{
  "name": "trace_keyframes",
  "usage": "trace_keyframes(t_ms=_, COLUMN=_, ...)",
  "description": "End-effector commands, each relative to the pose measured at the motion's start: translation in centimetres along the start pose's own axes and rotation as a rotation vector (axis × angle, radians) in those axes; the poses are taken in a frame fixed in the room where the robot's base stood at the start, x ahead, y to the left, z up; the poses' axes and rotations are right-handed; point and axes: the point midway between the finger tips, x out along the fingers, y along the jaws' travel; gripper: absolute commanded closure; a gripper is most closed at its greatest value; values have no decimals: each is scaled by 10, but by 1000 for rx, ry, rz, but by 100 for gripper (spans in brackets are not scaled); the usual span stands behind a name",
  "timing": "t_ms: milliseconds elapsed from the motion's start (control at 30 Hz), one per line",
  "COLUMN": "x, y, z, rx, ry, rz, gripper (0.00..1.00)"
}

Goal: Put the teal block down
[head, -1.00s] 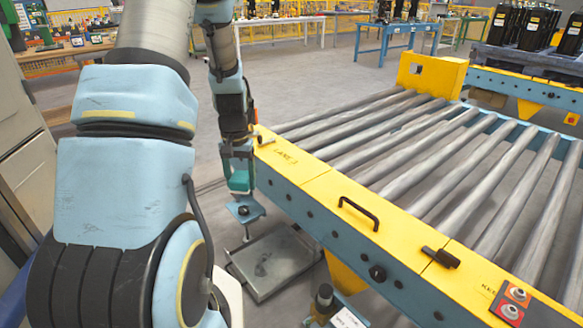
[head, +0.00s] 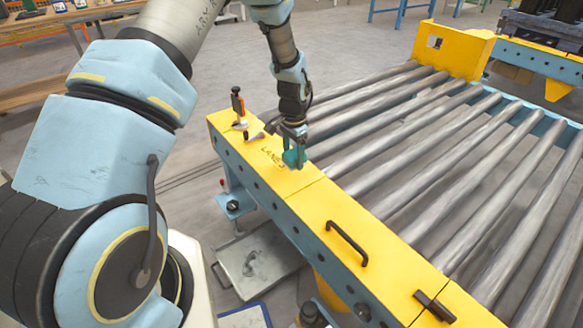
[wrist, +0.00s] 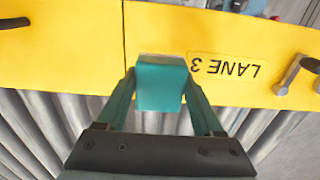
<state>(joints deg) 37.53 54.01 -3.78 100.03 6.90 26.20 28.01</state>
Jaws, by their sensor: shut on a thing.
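The teal block (wrist: 161,84) is between the two fingers of my gripper (wrist: 162,92) in the wrist view. My gripper is shut on it. Behind the block in that view is the yellow top of the conveyor's side rail (wrist: 60,60), with a "LANE 3" label (wrist: 225,67). In the head view, the block (head: 293,157) and my gripper (head: 294,150) are at the inner edge of the yellow rail (head: 315,203), beside the rollers. I cannot tell how far above the rail the block is.
Grey rollers (head: 420,150) fill the conveyor to the right. An orange-and-black tool (head: 238,103) stands at the rail's far left end, with a grey lever (head: 254,136) near it. A black handle (head: 347,242) rises from the rail nearer to me. A grey tray (head: 260,262) lies low beside the conveyor.

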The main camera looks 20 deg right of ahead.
Motion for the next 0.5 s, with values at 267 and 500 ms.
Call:
trace_keyframes(t_ms=267, x=25, y=0, z=0, rx=-1, ry=0, rz=0, gripper=92)
trace_keyframes(t_ms=500, x=54, y=0, z=0, rx=-1, ry=0, rz=0, gripper=92)
